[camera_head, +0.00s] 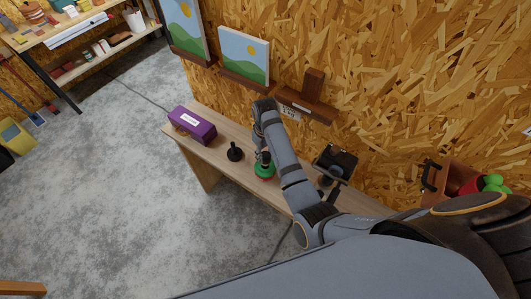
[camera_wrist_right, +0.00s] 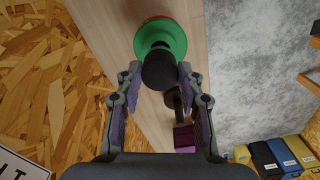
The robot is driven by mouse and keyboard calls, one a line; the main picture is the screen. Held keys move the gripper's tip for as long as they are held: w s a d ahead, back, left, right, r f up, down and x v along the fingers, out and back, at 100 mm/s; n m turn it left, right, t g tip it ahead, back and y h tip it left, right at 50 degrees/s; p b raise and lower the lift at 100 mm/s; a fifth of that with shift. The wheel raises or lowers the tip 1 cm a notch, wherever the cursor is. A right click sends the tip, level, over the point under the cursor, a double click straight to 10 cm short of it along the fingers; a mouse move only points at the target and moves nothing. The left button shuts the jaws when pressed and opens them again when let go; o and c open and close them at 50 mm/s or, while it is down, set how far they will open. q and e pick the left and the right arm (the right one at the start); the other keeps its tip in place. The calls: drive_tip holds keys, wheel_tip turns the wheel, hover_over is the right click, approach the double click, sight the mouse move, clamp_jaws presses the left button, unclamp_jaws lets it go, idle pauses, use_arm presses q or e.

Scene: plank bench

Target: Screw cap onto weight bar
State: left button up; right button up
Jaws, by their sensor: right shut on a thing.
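A weight bar carries a green disc (camera_head: 264,171) and stands on the bench. In the right wrist view the green disc (camera_wrist_right: 171,31) has a red disc against it. A dark round piece (camera_wrist_right: 159,70), which looks like the cap, is in front of the green disc, between the fingers. My right gripper (camera_head: 263,157) is above the green disc, shut on this dark piece; its fingers also show in the right wrist view (camera_wrist_right: 160,78). I cannot tell whether the cap's thread is engaged. My left gripper is not in view.
A black upright piece with a wide base (camera_head: 235,153) stands left of the disc. A purple box (camera_head: 192,125) is at the bench's left end. A black device (camera_head: 336,163) stands to the right, near a red container with green balls (camera_head: 492,183). The wooden bench (camera_head: 213,153) meets a chipboard wall.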

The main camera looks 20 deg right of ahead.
drive_tip(key=shift+m, duration=0.6)
drive_tip(key=o, duration=1.3)
drive_tip(key=shift+o, duration=0.2)
